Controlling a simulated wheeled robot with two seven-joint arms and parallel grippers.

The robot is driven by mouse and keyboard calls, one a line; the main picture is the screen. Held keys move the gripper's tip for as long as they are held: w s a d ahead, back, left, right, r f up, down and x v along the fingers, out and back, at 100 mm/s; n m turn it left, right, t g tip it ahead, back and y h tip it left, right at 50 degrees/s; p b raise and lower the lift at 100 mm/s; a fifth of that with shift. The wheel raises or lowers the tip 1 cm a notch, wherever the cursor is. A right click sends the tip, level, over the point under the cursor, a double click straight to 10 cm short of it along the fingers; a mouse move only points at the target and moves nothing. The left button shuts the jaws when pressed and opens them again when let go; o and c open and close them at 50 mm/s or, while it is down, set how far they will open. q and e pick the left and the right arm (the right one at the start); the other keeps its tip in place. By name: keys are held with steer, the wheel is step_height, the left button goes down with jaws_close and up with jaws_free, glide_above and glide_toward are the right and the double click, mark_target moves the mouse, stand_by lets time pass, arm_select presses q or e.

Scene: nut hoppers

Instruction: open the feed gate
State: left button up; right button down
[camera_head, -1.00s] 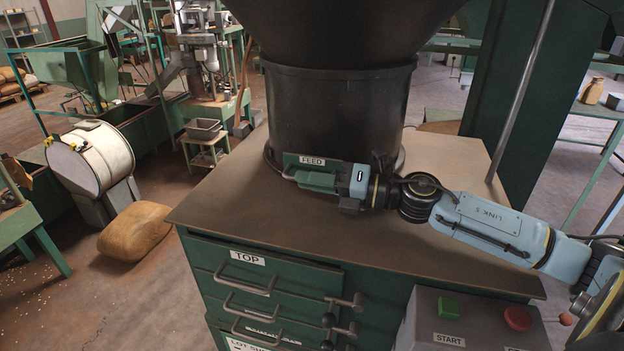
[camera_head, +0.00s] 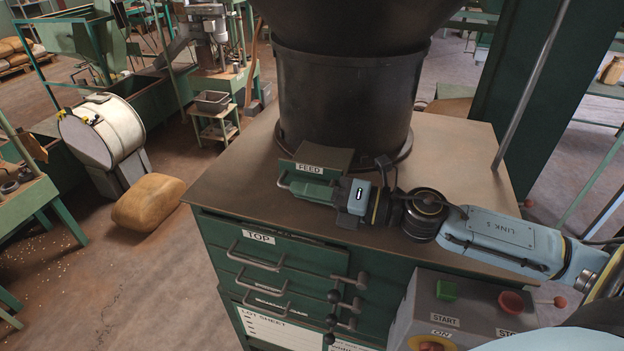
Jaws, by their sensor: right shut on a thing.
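The feed gate (camera_head: 325,157) is a dark green slide with a FEED label on its front, low on the black hopper (camera_head: 345,100). It stands out from the hopper's base toward me, and its top surface shows. A grey bar handle (camera_head: 284,182) is on its front. My right gripper (camera_head: 340,195) comes in from the right and is shut on the right part of the handle. Its jaws and the gate front overlap, so the exact contact is hidden. My left gripper is not in view.
The hopper stands on a brown-topped cabinet (camera_head: 235,190) with drawers and knobbed levers in front. A control box (camera_head: 470,310) with green START and red buttons sits below my right arm. A grey post (camera_head: 530,85) rises at the right. The cabinet top left of the gate is clear.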

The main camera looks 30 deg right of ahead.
steer(key=shift+r, duration=0.45)
steer(key=c, duration=1.5)
jaws_free()
steer(key=shift+f, duration=0.2)
steer(key=shift+s, duration=0.1)
steer(key=shift+s+d+f+b, duration=0.15)
steer(key=shift+s+d+b, duration=0.15)
steer(key=shift+s, duration=0.05)
steer(key=b+v, duration=0.2)
steer(key=v, duration=1)
steer(key=shift+s, duration=0.1)
